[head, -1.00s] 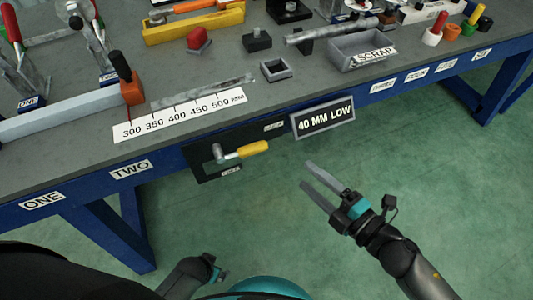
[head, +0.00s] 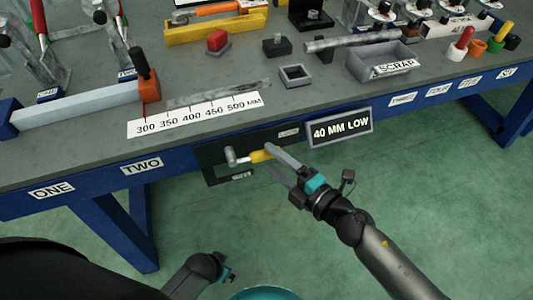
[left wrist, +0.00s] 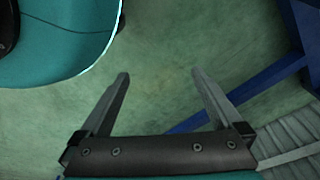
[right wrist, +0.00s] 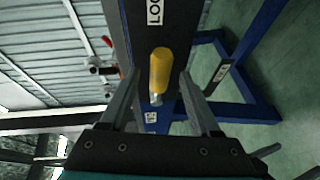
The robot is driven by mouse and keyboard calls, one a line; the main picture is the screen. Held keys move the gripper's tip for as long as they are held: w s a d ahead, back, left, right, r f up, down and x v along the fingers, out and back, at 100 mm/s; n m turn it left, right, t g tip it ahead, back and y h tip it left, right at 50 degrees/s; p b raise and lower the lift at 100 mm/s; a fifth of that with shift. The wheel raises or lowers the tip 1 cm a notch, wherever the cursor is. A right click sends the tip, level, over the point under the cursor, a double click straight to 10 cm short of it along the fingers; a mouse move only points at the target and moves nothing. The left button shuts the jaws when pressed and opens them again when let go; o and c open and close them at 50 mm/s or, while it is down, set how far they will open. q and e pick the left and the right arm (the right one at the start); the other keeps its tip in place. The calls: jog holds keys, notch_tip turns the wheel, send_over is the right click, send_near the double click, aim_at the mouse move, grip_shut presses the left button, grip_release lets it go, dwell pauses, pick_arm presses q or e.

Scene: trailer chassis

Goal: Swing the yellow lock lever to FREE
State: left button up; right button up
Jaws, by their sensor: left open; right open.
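The yellow lock lever (head: 258,156) sticks out to the right, roughly level, from a metal pivot (head: 231,156) on a black panel (head: 212,172) at the bench's front. My right gripper (head: 269,157) is open, with its fingertips at the lever's outer end. In the right wrist view the yellow grip (right wrist: 159,70) lies between the two open fingers (right wrist: 159,80), with gaps on both sides. A label (right wrist: 154,12) starting "LOC" shows beyond it. A small label (head: 242,176) sits low on the panel, too small to read. My left gripper (left wrist: 160,75) is open and empty over the floor.
A "40 MM LOW" sign (head: 341,128) hangs on the bench front right of the lever. The bench top above holds a millimetre scale (head: 195,115), a scrap tray (head: 362,68) and several parts.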

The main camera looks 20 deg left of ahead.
jog(key=shift+x, duration=1.5)
grip_shut()
dwell(0.4)
